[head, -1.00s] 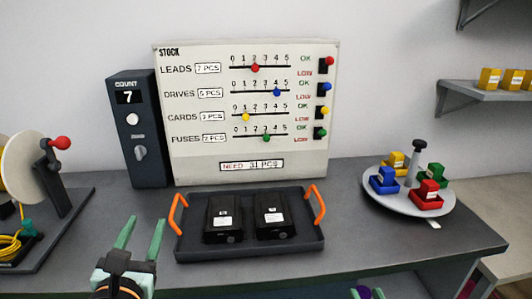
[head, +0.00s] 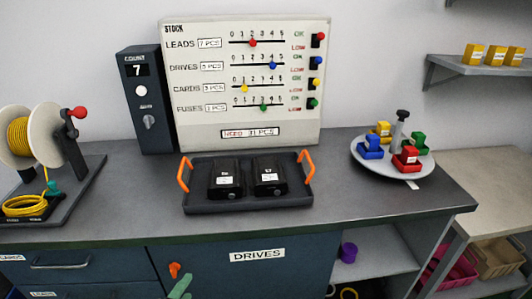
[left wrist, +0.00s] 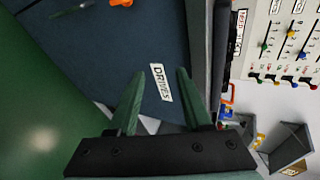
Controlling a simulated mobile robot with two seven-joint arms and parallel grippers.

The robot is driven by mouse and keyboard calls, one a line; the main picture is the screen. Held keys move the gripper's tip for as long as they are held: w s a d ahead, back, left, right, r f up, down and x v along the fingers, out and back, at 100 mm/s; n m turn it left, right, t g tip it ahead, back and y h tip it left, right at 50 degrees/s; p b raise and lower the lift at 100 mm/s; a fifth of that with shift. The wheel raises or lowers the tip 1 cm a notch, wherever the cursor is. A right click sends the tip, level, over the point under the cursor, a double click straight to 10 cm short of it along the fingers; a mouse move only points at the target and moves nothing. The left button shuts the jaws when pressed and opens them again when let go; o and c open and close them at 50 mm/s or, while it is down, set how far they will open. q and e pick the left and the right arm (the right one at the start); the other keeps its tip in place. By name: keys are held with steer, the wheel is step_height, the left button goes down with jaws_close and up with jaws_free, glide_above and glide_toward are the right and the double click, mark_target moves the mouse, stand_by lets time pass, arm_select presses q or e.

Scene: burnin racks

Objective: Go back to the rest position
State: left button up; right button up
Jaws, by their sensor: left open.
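My left gripper (head: 180,287) shows only as a green finger at the bottom edge of the head view, in front of the DRIVES cabinet door (head: 210,270) and just below its orange handle (head: 174,270). In the left wrist view both green fingers of the left gripper (left wrist: 160,74) are apart with nothing between them. The DRIVES label (left wrist: 161,83) shows behind them. My right gripper is not in view.
On the counter (head: 300,220) stand a black tray (head: 250,205) with two drives, a cable reel (head: 18,140), a stock board (head: 245,85), a count box (head: 143,105) and a round turntable (head: 395,168). Lower shelves at the right hold a purple cup (head: 348,252) and bins (head: 495,257).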

arm_select(q)
steer(key=s+f+n+g+h+p, duration=0.1)
steer(key=s+f+n+g, duration=0.2)
steer(key=s+f+n, duration=1)
steer(key=d+f+n, duration=0.1)
steer(key=n, duration=0.3)
steer(key=shift+s+n+p, duration=0.4)
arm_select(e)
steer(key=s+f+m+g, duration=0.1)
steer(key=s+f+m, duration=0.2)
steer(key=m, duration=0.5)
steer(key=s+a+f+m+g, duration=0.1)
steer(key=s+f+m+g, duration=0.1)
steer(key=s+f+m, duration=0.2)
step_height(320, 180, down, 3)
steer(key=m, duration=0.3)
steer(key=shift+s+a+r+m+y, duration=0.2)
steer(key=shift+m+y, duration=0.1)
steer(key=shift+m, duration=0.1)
